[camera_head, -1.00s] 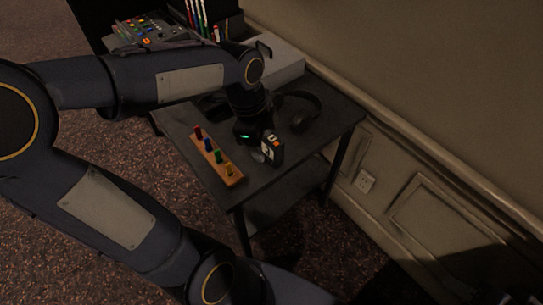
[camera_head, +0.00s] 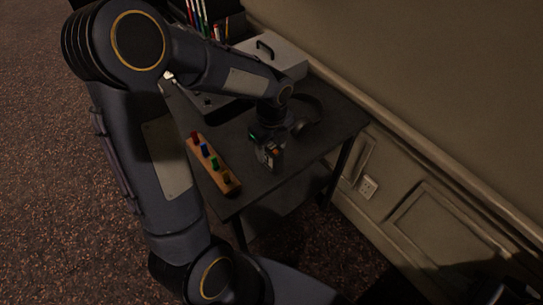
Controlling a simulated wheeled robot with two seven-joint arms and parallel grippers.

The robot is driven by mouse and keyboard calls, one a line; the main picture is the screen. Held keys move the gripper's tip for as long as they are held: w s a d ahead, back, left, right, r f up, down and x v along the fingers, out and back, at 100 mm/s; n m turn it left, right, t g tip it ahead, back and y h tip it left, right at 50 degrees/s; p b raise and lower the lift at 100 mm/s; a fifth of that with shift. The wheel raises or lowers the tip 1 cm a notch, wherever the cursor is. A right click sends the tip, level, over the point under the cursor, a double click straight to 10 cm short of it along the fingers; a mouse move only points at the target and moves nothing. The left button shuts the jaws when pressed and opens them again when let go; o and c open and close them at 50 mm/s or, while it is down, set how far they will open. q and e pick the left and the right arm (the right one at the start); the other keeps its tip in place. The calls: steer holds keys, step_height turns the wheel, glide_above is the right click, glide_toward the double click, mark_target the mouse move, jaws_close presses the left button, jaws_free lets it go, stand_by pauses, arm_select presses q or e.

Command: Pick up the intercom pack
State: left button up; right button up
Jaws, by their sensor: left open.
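The intercom pack (camera_head: 273,158) looks like a small dark box with orange and pale marks. It is on the dark side table (camera_head: 320,148), right of the peg block. My left gripper (camera_head: 264,148) comes down from above, right at the pack, and partly covers it. It is open. Its fingers are dark and small, so I cannot tell whether they are around the pack or touching it. My right gripper is not in view.
A wooden block with coloured pegs (camera_head: 222,177) lies just left of the pack. Dark headphones (camera_head: 305,120) lie behind it. A grey case with a handle (camera_head: 278,58) and a rack of coloured items (camera_head: 207,22) are further back. The wall (camera_head: 430,90) borders the table's right.

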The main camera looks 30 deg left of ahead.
arm_select(q)
steer(key=c, duration=1.2)
jaws_close()
steer(key=shift+r, duration=0.15)
